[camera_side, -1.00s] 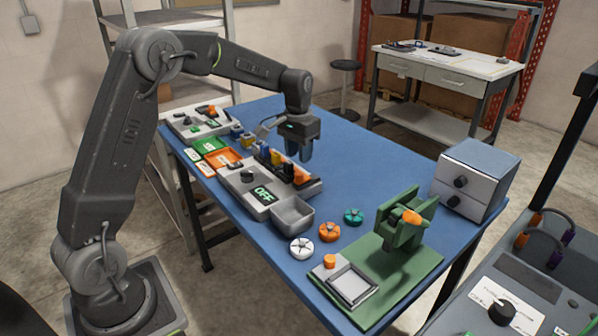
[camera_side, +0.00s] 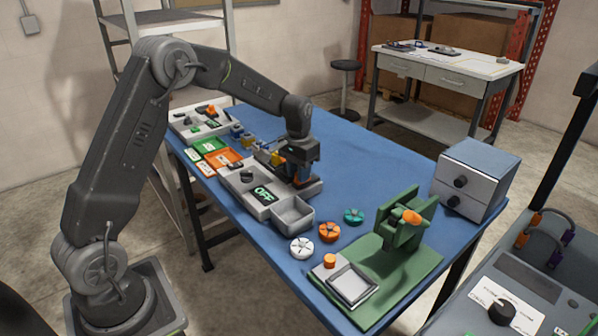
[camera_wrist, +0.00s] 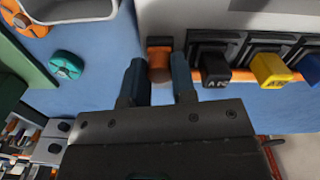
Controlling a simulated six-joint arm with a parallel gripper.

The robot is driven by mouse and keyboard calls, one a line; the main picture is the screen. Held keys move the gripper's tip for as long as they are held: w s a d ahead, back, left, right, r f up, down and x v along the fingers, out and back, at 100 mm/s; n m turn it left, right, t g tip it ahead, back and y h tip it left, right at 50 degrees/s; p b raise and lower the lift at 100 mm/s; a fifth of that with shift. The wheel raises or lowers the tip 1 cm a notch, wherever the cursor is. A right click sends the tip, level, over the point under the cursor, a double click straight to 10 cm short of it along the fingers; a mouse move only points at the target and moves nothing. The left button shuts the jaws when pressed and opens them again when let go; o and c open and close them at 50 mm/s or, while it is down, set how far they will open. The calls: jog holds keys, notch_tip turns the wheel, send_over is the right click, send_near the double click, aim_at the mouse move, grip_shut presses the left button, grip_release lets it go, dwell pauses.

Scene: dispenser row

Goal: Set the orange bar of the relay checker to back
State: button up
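In the wrist view, the orange bar (camera_wrist: 159,62) sits between the two fingertips of my gripper (camera_wrist: 160,78), one on each side. The fingers are close to the bar; I cannot tell whether they press on it. Beside it are a black bar (camera_wrist: 214,70), a yellow bar (camera_wrist: 270,70) and a blue bar (camera_wrist: 309,69).
A grey bin (camera_side: 292,213) adjoins the unit. White (camera_side: 302,248), orange (camera_side: 330,232) and teal (camera_side: 354,216) knobs lie in front. A green fixture (camera_side: 402,228) and a drawer box (camera_side: 476,180) stand to the right. Another grey unit (camera_side: 200,124) is behind, left. The blue table's far side is clear.

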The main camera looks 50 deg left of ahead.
jog(key=shift+a, duration=0.1)
grip_shut()
jog(key=shift+w, duration=0.95)
jog(key=shift+o, duration=2.4)
grip_release()
notch_tip(320, 180, up, 14)
